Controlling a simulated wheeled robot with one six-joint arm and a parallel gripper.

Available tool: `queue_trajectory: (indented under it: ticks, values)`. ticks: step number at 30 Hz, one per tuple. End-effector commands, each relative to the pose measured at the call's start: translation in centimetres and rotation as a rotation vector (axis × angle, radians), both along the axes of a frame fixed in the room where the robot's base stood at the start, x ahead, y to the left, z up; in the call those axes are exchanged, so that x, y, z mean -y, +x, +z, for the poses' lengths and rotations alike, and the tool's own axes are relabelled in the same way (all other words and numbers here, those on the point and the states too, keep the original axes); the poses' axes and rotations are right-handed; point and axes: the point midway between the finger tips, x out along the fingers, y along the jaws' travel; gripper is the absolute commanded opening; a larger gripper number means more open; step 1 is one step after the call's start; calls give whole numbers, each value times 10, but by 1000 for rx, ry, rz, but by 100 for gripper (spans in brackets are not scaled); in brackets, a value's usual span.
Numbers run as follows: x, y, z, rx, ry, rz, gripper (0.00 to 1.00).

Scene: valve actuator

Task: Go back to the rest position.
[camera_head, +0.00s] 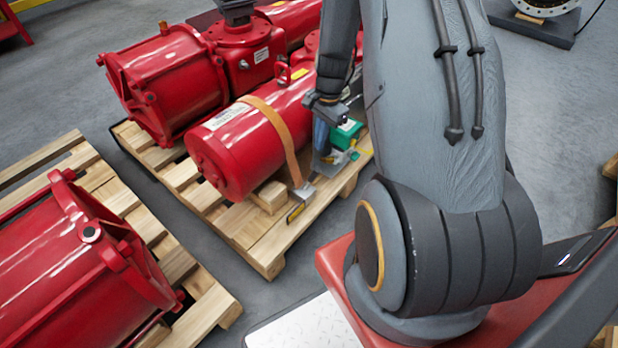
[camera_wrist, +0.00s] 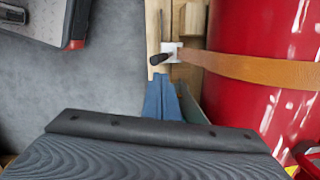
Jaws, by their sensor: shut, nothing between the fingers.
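My gripper (camera_head: 321,148) hangs below my arm at the right end of the middle pallet, close beside the strapped red cylinder. In the wrist view its blue fingers (camera_wrist: 163,88) are together and hold nothing. Just beyond the fingertips in that view is a metal strap bracket (camera_wrist: 172,52) with a black handle. The orange strap (camera_wrist: 245,68) runs from it over the red cylinder (camera_wrist: 285,30). In the head view the strap (camera_head: 275,130) crosses the cylinder (camera_head: 228,155) and ends at the pallet edge. Whether the fingers touch the bracket cannot be told.
The actuators lie on a wooden pallet (camera_head: 262,250). A green part (camera_head: 347,130) sits close to my gripper. Another red actuator (camera_head: 75,265) stands on a pallet at the lower left. Grey floor (camera_head: 560,115) is open at the right and between the pallets.

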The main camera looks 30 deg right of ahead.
Motion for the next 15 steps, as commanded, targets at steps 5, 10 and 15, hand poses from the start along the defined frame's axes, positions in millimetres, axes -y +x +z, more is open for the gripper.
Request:
queue_trajectory:
  ticks: [5,10,15]
  values:
    - [1,0,0,0,0,-1,0]
    - [1,0,0,-1,0,-1,0]
    - [-5,1,6,2,0,20,0]
